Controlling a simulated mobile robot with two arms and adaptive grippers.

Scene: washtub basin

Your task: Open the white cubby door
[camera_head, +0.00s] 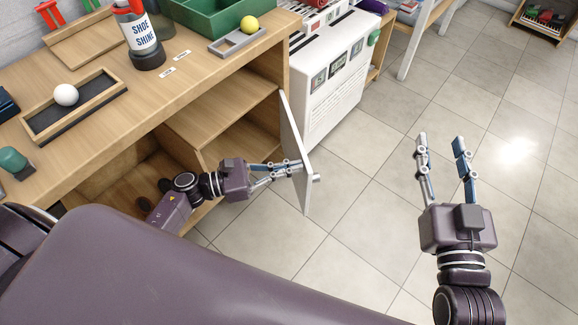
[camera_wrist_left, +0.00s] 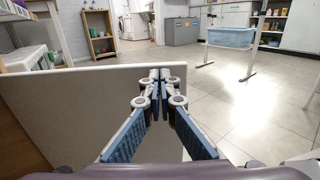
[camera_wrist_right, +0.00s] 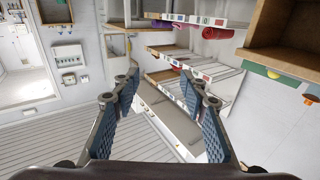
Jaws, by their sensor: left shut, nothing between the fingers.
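The white cubby door (camera_head: 295,150) stands swung out from the wooden cabinet, seen nearly edge-on in the head view, with a small knob (camera_head: 316,178) on its outer side. The cubby interior (camera_head: 215,120) with wooden shelves shows behind it. My left gripper (camera_head: 299,166) is shut and empty, its fingertips at the inner face of the door; contact is hard to tell. In the left wrist view the door panel (camera_wrist_left: 85,105) spans the left and middle behind the fingers, whose tips (camera_wrist_left: 157,72) meet near its top edge. My right gripper (camera_head: 440,138) is open and empty over the floor.
A white unit (camera_head: 335,80) stands beyond the door. Tiled floor (camera_head: 370,220) is clear to the right.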

